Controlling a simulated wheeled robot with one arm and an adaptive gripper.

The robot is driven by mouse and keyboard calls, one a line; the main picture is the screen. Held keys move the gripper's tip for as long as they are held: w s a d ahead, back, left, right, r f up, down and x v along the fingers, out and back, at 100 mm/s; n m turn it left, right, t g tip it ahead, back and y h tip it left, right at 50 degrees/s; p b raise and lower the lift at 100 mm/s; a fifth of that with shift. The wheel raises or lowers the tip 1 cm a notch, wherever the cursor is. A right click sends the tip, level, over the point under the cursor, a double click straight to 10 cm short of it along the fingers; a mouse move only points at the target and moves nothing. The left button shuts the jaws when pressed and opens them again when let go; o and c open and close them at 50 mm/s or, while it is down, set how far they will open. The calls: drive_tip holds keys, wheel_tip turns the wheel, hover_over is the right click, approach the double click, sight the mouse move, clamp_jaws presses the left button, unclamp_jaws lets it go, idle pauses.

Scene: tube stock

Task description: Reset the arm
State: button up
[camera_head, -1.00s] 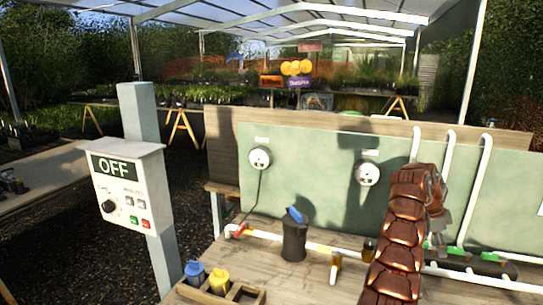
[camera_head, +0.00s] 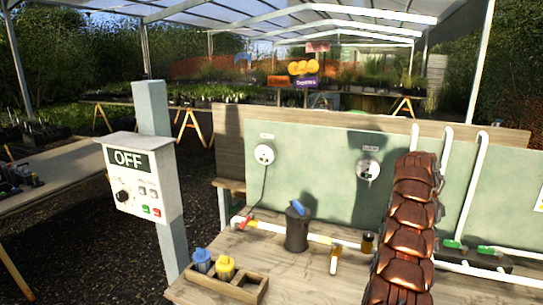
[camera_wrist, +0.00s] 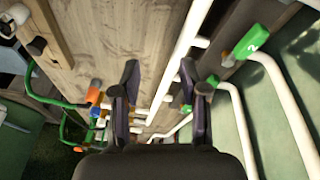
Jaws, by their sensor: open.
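My arm, with brown segmented plating, rises at the right of the head view, in front of the green panel. My gripper (camera_wrist: 163,88) shows in the wrist view. Its two dark fingers are spread apart with nothing between them. Beyond the fingers lie the wooden bench top (camera_wrist: 120,35), white pipes (camera_wrist: 186,50) and a green fitting with a number 2 on it (camera_wrist: 254,42). The gripper itself is hidden behind my arm in the head view.
A control box reading OFF (camera_head: 128,160) stands on a post at the left. The bench holds a dark canister (camera_head: 297,230), a wooden caddy (camera_head: 250,290) with blue and yellow-topped items, and white pipes along the green panel (camera_head: 310,165). Two round gauges hang on the panel.

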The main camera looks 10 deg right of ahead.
drive_tip(key=w+a+r+n+t+y, duration=0.1)
drive_tip(key=a+r+n, duration=0.25)
drive_tip(key=a, duration=0.55)
drive_tip(key=w+a+r+n+y, duration=0.1)
drive_tip(key=a+r+n, duration=0.25)
drive_tip(key=a, duration=0.55)
drive_tip(key=s+a+r+n, duration=0.3)
drive_tip(key=s+a+n, duration=0.5)
drive_tip(key=a, duration=0.6)
drive_tip(key=s+a+f+n, duration=0.2)
drive_tip(key=s+a, duration=0.2)
drive_tip(key=s, duration=0.7)
drive_tip(key=s+a+f+n, duration=0.2)
drive_tip(key=s+a, duration=0.3)
drive_tip(key=s, duration=0.6)
drive_tip(key=s+a+f+n+g, duration=0.1)
drive_tip(key=s+a+f+n, duration=0.1)
drive_tip(key=s, duration=0.8)
drive_tip(key=a+f, duration=0.1)
drive_tip(key=a, duration=0.1)
drive_tip(key=shift+s+a+n+y, duration=0.35)
drive_tip(key=shift+s+n+y, duration=0.05)
drive_tip(key=shift+d, duration=0.1)
